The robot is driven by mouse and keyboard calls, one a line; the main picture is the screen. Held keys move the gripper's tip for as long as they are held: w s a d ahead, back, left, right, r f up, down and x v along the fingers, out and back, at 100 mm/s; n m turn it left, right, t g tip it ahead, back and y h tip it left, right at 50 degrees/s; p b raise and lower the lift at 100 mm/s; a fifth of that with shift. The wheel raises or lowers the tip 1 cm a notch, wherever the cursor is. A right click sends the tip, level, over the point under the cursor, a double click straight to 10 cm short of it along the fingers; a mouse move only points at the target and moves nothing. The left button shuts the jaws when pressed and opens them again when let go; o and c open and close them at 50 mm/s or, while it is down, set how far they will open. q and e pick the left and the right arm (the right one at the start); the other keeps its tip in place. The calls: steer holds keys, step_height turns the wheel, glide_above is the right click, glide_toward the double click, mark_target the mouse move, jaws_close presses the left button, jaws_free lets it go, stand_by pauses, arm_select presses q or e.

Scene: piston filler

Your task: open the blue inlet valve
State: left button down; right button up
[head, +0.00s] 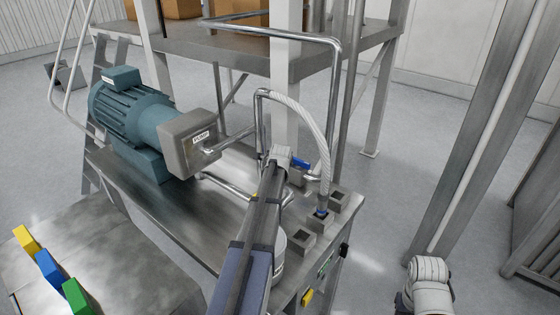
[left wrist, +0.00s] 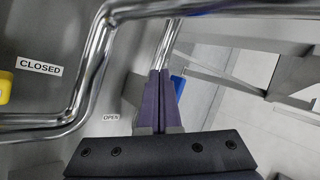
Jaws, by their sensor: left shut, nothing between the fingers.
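The blue valve handle (head: 301,163) shows in the head view just right of the white end of my left arm, by the pipes on the steel table. In the left wrist view the blue handle (left wrist: 178,87) is partly hidden just right of my left gripper (left wrist: 160,73). Those fingers are shut with nothing between them. I cannot tell whether they touch the handle. My left fingertips are hidden in the head view. My right gripper is out of view.
Bent steel pipes (left wrist: 95,50) cross close around my left fingers. A pale hose (head: 315,135) arches right of the valve. A green pump motor (head: 130,110) stands left on the table. Colored blocks (head: 48,268) are at lower left. Open floor lies right.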

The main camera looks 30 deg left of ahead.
arm_select(q)
steer(key=s+r+p, duration=0.6)
steer(key=s+r, duration=0.1)
steer(key=shift+a, duration=0.2)
steer(key=shift+s+f, duration=0.1)
steer(key=s+d+f+n+g+h, duration=0.2)
steer(key=s+d+n, duration=0.15)
steer(key=d, duration=0.65)
steer(key=s+d+f+n+g+h, duration=0.1)
steer(key=s+d+f+n, duration=0.2)
steer(key=d, duration=0.8)
steer(key=s+d+f+n+g+h, duration=0.2)
steer(key=s+d+n+g, duration=0.25)
steer(key=s+d, duration=0.9)
steer(key=s+d+f+m+b, duration=0.1)
steer(key=s+d+f+b, duration=0.1)
steer(key=d+f+b, duration=0.3)
steer(key=s+d+f+m+y+b, duration=0.1)
steer(key=d+f+b, duration=0.5)
steer(key=f+b, duration=0.6)
steer(key=s+m, duration=0.1)
steer(key=s, duration=0.1)
steer(key=shift+s+d+f+g, duration=0.15)
steer(key=shift+s+f+g, duration=0.15)
steer(key=shift+f+g, duration=0.1)
